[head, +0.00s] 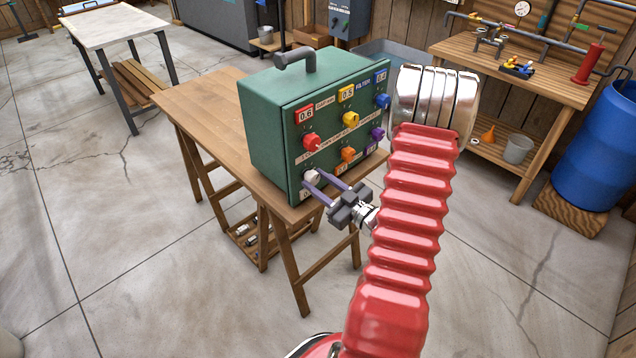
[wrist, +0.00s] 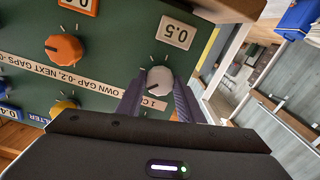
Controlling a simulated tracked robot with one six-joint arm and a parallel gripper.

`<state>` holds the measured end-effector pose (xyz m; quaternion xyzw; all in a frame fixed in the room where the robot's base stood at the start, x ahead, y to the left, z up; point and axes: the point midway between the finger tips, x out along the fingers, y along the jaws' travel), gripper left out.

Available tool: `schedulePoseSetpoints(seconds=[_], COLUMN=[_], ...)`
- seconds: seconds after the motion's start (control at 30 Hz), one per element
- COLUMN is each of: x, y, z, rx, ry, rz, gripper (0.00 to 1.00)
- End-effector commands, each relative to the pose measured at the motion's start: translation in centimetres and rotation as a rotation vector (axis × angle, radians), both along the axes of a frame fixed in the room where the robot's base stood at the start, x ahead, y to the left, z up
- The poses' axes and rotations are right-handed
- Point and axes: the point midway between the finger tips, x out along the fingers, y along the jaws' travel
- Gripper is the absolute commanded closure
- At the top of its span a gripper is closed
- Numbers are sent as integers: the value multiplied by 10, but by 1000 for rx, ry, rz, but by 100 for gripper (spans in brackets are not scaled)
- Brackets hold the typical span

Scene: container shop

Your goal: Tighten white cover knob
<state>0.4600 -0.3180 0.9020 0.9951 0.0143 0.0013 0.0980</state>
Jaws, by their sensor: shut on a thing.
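The white cover knob (head: 311,178) is at the lower left of the front panel of a green box (head: 262,128). It also shows in the wrist view (wrist: 159,80), below a label reading 0.5. My gripper (head: 318,188) reaches the panel from the front, with its two purple fingers shut on the white knob, one on each side. In the wrist view the fingers (wrist: 158,95) flank the knob, and my dark gripper body covers the lower part of the picture. The knob's lower side is partly hidden there.
The panel also carries a red knob (head: 311,142), a yellow knob (head: 350,119), an orange knob (head: 347,154), a blue knob (head: 383,101) and a purple knob (head: 377,134). The box stands on a wooden table (head: 200,95). A blue barrel (head: 596,150) stands at the right.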

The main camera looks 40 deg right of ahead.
Motion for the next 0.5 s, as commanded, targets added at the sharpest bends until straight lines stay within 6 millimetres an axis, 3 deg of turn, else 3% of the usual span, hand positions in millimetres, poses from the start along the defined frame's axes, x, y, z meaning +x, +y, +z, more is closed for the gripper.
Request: schedulePoseSetpoints(seconds=[0.5], x=[0], y=[0], z=[0], rx=[151], ry=[5], rz=[1], gripper=[89])
